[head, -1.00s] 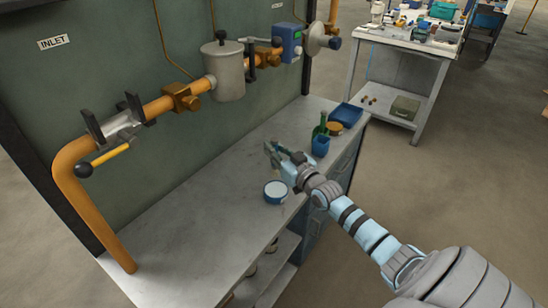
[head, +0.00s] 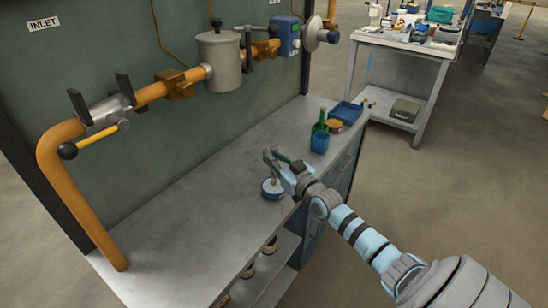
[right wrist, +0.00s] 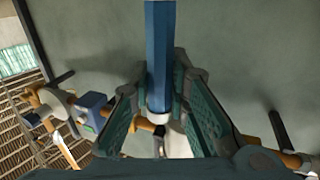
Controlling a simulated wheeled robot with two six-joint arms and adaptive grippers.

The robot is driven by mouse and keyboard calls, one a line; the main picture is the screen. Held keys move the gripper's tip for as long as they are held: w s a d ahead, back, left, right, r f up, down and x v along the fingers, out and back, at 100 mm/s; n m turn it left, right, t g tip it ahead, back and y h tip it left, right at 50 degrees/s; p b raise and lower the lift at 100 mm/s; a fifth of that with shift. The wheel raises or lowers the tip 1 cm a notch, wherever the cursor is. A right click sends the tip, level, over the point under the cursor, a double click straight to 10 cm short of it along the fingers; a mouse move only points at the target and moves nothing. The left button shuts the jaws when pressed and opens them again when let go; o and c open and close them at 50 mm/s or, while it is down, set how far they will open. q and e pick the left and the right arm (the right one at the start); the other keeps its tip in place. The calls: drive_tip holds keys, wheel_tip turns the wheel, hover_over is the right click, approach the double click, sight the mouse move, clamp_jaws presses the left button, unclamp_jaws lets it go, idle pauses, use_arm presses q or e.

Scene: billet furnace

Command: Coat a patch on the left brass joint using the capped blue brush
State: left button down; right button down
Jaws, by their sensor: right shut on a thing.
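My right gripper (head: 282,164) is over the grey bench, above and just behind a round blue tin with a pale top (head: 272,193). In the right wrist view its fingers are closed around a blue faceted handle with a pale collar (right wrist: 160,60), which looks like the blue brush. The fingers hide part of the tin's top, and I cannot tell whether the brush touches it. The left brass joint (head: 175,84) sits on the orange pipe, left of the grey canister, well away from the gripper. My left gripper is not in view.
A blue cup with a green-handled tool (head: 320,141), an orange-topped tin (head: 334,126) and a blue tray (head: 346,113) stand at the bench's far right. A yellow-handled valve lever (head: 95,138) juts from the pipe at left. The bench's left half (head: 170,220) is clear.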

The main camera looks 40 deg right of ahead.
sight(274, 147)
drive_tip(key=shift+f+b, duration=0.6)
idle(1.3)
drive_tip(key=shift+r, duration=0.15)
wheel_tip(274, 147, up, 7)
drive_tip(key=p, duration=0.7)
idle(0.5)
